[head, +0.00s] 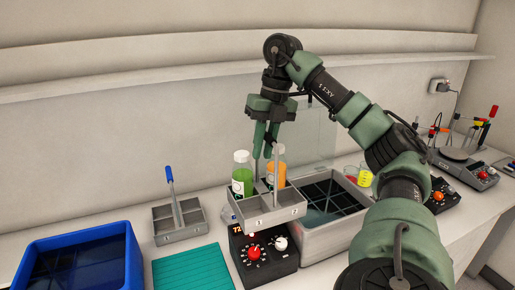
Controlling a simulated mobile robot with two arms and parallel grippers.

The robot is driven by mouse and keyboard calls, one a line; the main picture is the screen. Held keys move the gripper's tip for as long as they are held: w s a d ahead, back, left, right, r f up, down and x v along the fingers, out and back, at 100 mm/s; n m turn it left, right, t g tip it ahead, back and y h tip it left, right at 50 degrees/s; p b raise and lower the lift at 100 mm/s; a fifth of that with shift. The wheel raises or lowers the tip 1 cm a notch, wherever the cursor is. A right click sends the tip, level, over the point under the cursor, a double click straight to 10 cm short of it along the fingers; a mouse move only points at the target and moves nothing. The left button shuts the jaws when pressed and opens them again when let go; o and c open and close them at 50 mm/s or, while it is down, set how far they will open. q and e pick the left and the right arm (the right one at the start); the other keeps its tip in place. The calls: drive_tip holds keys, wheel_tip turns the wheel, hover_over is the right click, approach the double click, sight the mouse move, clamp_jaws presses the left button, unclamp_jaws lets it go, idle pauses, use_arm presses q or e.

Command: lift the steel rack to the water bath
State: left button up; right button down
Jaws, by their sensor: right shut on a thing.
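The steel rack (257,214) is a small grey box with compartments and an upright handle, holding a green juice bottle (242,174) and an orange juice bottle (276,168). My right gripper (268,152) reaches down from above and is shut on the rack's handle. The rack appears raised, overlapping the front left corner of the water bath (335,237), a grey metal tub with a dark divided inside. A clear lid (312,135) stands up behind the bath. My left gripper is not in view.
A control box with red and white knobs (257,256) sits below the rack. A second grey rack (180,219) with a blue-topped tool, a teal mat (194,269) and a blue tub (80,262) are left. Beakers (365,177) and a meter (466,169) stand right.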

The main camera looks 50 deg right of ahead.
drive_tip(key=s+d+p, duration=0.1)
drive_tip(key=s+d, duration=0.3)
drive_tip(key=d, duration=0.4)
drive_tip(key=shift+s, duration=0.35)
drive_tip(key=shift+r, duration=0.1)
idle(0.4)
